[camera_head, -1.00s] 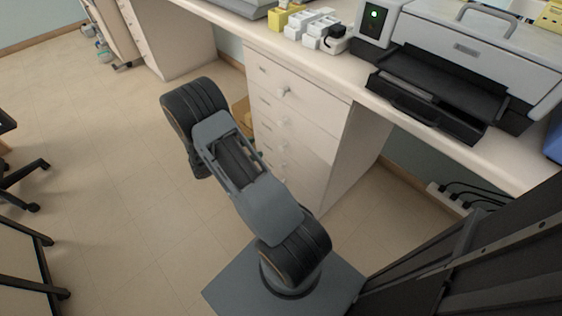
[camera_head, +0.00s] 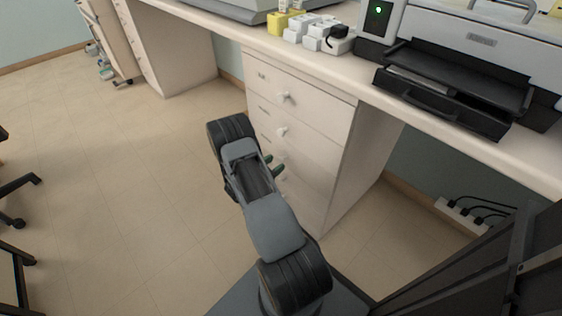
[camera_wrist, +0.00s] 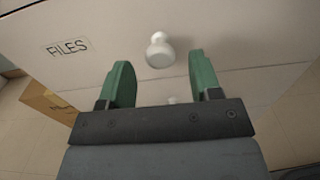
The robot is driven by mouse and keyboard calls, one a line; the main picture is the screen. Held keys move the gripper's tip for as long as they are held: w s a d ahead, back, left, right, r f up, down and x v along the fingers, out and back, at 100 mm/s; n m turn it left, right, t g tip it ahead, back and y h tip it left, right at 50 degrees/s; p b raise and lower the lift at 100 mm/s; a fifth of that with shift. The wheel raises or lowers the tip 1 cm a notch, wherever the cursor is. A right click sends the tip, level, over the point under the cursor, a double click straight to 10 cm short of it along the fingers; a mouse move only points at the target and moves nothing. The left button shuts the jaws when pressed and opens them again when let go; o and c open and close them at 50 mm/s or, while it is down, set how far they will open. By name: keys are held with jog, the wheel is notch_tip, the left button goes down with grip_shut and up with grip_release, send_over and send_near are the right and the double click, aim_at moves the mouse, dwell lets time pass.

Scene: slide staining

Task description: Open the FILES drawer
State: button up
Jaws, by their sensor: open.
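The FILES drawer (camera_wrist: 110,45) fills the upper part of the wrist view, with its printed label (camera_wrist: 67,47) at the left and a round white knob (camera_wrist: 159,50) in the middle. My gripper (camera_wrist: 160,75) is open, with one green finger on each side of the knob in that picture. The knob appears just beyond the fingertips, and I cannot tell whether it lies between them in depth. In the head view the white drawer cabinet (camera_head: 310,140) stands under the bench, and my gripper (camera_head: 277,166) is at its front, by the lower drawers. My arm partly hides those lower drawers.
The benchtop (camera_head: 225,28) above carries a printer (camera_head: 470,45), white blocks (camera_head: 318,33) and a yellow block (camera_head: 283,22). A power strip (camera_head: 462,213) lies at the right.

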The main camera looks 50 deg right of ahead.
aim_at(279, 160)
jog(key=shift+s+d+b, duration=0.15)
jog(key=shift+d+b, duration=0.15)
jog(key=shift+d, duration=1.55)
jog(key=shift+c, duration=0.4)
grip_shut()
